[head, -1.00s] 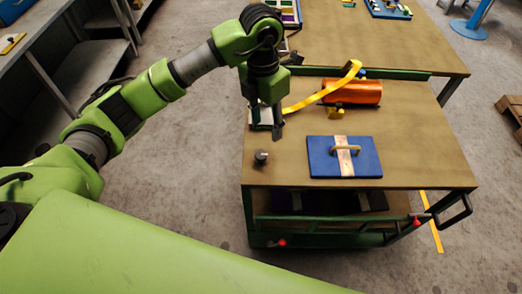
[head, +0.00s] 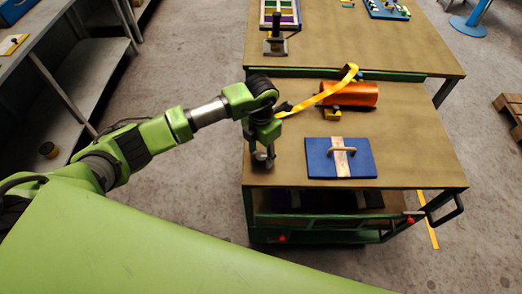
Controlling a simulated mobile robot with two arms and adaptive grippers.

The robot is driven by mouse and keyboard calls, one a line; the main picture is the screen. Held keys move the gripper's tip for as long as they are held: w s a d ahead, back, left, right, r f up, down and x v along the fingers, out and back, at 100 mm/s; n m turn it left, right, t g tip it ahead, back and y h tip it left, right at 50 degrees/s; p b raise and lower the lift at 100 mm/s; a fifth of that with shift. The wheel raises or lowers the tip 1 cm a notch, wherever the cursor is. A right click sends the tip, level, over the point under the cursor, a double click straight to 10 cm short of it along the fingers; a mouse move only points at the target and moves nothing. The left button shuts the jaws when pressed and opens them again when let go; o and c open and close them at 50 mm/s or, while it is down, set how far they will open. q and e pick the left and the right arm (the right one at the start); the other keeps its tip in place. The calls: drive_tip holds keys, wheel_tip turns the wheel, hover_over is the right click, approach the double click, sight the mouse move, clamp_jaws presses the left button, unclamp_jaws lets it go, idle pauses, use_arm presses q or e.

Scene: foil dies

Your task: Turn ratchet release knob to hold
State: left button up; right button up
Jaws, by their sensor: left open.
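A small grey knob (head: 260,160) stands near the left front corner of the cart top and is mostly hidden by my gripper. It is probably the release knob; its marks and setting cannot be read. My left gripper (head: 263,162) points down at it, fingers open, with the tips low over or around it; I cannot tell whether they touch it. A yellow strap (head: 325,93) rises across the cart beside an orange cylinder (head: 349,94), with a small yellow block (head: 332,114) in front. My right gripper is out of view.
A blue board (head: 320,160) with a pale strip and handle lies right of my gripper on the brown cart top (head: 415,150). A second table (head: 350,45) stands behind, with a black upright tool (head: 276,38). Grey shelves (head: 85,85) are at left.

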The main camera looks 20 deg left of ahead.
use_arm(q)
drive_tip(key=shift+f, duration=0.15)
drive_tip(key=c, duration=1.1)
